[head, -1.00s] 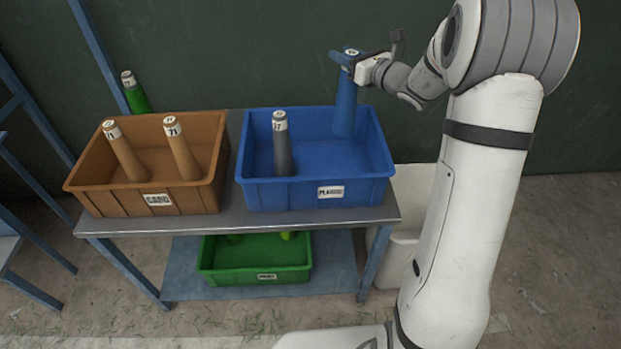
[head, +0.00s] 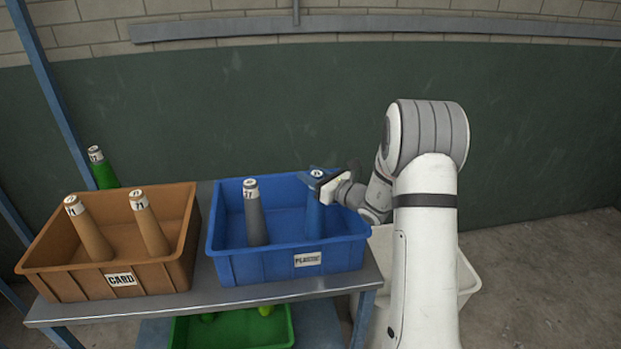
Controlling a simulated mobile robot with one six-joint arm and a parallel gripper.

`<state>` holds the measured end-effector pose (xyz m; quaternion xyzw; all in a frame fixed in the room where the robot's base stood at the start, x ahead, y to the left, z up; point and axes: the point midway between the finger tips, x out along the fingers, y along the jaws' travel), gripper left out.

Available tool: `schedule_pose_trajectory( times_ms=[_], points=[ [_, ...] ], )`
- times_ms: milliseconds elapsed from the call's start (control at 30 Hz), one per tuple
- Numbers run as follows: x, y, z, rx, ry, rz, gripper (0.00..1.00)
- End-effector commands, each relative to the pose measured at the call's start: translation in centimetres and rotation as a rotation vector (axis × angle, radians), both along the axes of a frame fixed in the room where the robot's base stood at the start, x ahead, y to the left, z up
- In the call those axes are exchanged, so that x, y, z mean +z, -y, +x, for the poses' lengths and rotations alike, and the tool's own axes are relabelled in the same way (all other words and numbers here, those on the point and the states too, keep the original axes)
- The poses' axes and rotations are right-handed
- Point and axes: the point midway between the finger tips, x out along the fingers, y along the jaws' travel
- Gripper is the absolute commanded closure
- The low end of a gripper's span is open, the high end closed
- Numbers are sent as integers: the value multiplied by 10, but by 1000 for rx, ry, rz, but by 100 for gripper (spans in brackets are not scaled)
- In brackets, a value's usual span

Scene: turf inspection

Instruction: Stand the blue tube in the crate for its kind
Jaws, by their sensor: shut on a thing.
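The blue tube (head: 313,216) stands about upright inside the blue crate labelled PLASTIC (head: 262,268), toward its right side. My gripper (head: 321,182) is shut on the tube near its top. The tube's lower end is inside the crate behind the front wall, so I cannot tell whether it touches the floor. A grey tube (head: 255,218) with a white cap leans slightly in the left part of the same crate.
The brown CARD crate (head: 62,283) at left holds two brown tubes (head: 90,236). A green tube (head: 104,174) stands behind it. A green crate (head: 245,332) sits on the shelf below. A white bin (head: 466,277) stands right of the metal table (head: 210,305).

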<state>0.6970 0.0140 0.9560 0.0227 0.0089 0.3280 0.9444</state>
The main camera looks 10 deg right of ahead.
Motion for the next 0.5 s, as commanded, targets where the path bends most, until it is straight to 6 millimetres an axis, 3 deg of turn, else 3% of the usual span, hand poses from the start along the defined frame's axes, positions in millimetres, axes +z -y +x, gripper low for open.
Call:
schedule_pose_trajectory(
  times_ms=[333, 367, 500],
  points=[
    [-8, -1, 0, 1, 1, 0, 99],
    [-8, -1, 0, 1, 1, 0, 62],
    [-7, -1, 0, 1, 1, 0, 51]
  ],
)
